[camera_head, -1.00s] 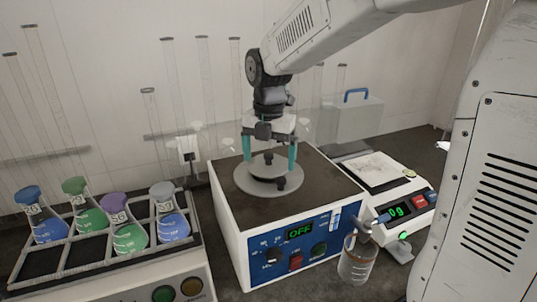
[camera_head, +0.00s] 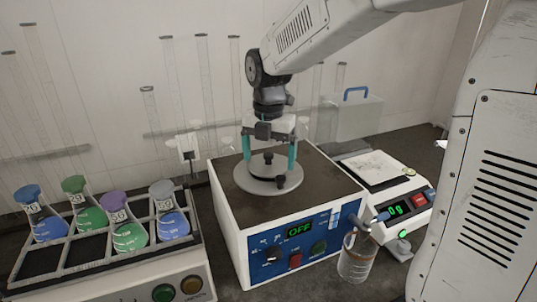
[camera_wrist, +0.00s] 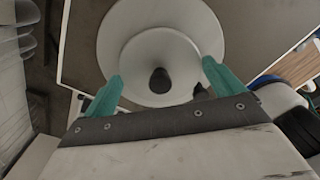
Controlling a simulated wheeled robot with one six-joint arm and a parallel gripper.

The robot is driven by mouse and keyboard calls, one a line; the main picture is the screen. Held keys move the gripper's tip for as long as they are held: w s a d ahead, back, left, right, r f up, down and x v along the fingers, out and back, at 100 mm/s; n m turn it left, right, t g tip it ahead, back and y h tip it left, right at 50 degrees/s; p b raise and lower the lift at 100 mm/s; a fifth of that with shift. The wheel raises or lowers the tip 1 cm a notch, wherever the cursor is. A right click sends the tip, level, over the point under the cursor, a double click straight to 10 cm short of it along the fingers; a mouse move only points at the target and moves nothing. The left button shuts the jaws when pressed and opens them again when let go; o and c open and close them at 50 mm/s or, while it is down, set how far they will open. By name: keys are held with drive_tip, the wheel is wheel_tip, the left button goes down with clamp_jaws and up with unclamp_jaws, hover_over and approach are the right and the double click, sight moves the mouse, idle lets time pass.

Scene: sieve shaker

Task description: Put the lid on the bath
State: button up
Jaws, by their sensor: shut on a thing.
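The lid is a round grey disc (camera_head: 255,186) with a raised smaller ring and a dark knob in the middle. In the head view it appears at the top of the bath, a white box with a blue front panel (camera_head: 265,262) and a dark top. My gripper (camera_head: 270,165) points down, with its teal fingers on either side of the lid's raised part, shut on it. The wrist view shows the lid (camera_wrist: 118,35) ahead of my gripper (camera_wrist: 164,85). I cannot tell whether the lid touches the bath's top.
A rack (camera_head: 92,262) with several capped flasks stands at the left. A scale (camera_head: 385,172) stands right of the bath. A clear box with a blue handle (camera_head: 356,94) and tall glass tubes are behind.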

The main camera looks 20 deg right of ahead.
drive_tip(key=shift+f, duration=0.8)
idle(2.8)
drive_tip(key=o, duration=0.7)
drive_tip(key=shift+c, duration=0.2)
drive_tip(key=shift+r, duration=3.05)
